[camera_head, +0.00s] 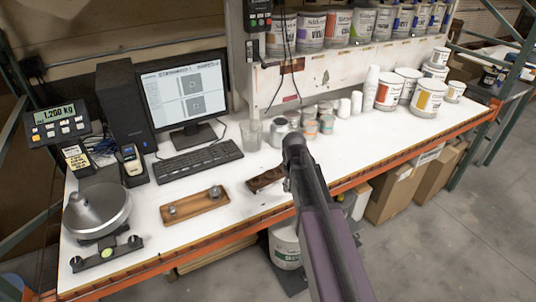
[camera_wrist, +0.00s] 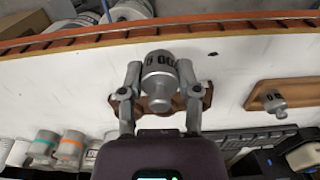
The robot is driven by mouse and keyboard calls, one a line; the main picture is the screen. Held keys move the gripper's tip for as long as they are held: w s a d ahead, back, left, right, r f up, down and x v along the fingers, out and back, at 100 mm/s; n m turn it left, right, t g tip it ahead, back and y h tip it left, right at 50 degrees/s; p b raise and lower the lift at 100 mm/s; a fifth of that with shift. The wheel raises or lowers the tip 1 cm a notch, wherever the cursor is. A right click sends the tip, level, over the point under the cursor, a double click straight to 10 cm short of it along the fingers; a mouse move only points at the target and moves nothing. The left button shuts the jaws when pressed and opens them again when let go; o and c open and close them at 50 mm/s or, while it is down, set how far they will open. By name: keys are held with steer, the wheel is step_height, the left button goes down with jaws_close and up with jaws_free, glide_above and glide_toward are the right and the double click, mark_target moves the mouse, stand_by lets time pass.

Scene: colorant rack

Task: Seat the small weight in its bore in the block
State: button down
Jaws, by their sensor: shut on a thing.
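My gripper (camera_wrist: 159,82) is shut on a grey metal weight (camera_wrist: 158,70) with dark digits, its knob towards the wrist camera. Behind the weight in the wrist view is a dark brown block (camera_wrist: 203,97), mostly hidden by the weight and fingers. In the head view this dark block (camera_head: 263,180) lies on the bench beside my arm, which hides the fingers and the held weight. I cannot tell the gap between weight and block, and its bores are hidden. A lighter wooden block (camera_head: 192,206) lies further left, with two grey metal pieces on it.
The keyboard (camera_head: 198,160) lies behind the wooden block. A balance with a round metal pan (camera_head: 97,208) stands at the left. A clear glass (camera_head: 251,136) and several small cans (camera_head: 310,128) stand behind my arm. The bench's front edge (camera_head: 190,252) is close; bare bench separates the blocks.

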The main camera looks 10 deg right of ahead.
stand_by(0.4)
steer(key=shift+w+a+r, duration=0.1)
steer(key=shift+w+a, duration=0.05)
steer(key=shift+w, duration=0.35)
steer(key=r+p, duration=0.2)
glide_above(271, 176)
steer(key=shift+w+a+f, duration=0.1)
steer(key=shift+a+f, duration=0.05)
steer(key=shift+f+b, duration=2.9)
steer(key=shift+b, duration=0.1)
steer(key=shift+f+b, duration=0.8)
steer(key=shift+f, duration=0.05)
steer(key=shift+r+p, duration=0.5)
steer(key=shift+r, duration=0.05)
stand_by(1.7)
